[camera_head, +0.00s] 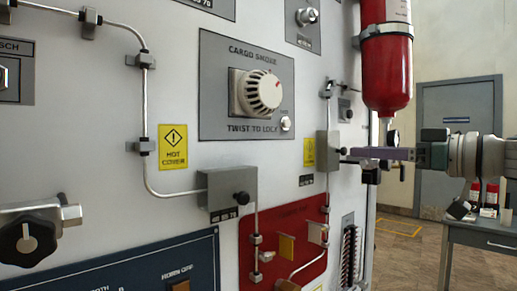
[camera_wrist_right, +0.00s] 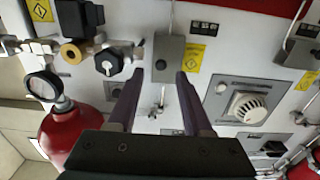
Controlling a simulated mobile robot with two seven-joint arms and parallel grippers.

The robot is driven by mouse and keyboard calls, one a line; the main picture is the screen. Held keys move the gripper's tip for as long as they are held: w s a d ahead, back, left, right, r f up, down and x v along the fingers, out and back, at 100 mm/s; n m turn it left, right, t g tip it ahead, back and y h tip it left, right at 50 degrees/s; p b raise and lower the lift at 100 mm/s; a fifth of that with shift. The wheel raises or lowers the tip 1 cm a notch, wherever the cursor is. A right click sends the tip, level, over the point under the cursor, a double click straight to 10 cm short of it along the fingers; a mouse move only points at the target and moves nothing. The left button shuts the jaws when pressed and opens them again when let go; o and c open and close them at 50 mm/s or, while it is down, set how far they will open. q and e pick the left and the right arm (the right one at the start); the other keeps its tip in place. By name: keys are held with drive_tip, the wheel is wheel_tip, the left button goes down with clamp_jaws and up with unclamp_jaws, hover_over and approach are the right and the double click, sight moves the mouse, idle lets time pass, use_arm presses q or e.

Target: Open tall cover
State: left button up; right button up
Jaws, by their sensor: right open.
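The tall cover seems to be the upright grey box (camera_head: 322,150) on the panel, with a small dark knob on its front. It also shows in the right wrist view (camera_wrist_right: 174,50), with its knob between the fingers as seen there. My right gripper (camera_head: 346,157) comes in from the right, its purple fingers pointing at the box. In the right wrist view the gripper (camera_wrist_right: 160,74) is open, with nothing held between its fingers. Whether a fingertip touches the knob, I cannot tell. My left gripper is not in view.
A red bottle (camera_head: 386,72) hangs close above my right arm, with a gauge (camera_wrist_right: 43,86) beside it. A wider grey box (camera_head: 222,186), a smoke detector (camera_head: 258,92) and thin pipes are on the panel. A side table (camera_head: 485,236) stands behind at right.

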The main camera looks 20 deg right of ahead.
sight(346, 150)
drive_tip(key=shift+p+x, duration=0.4)
drive_tip(key=shift+x, duration=1.3)
clamp_jaws()
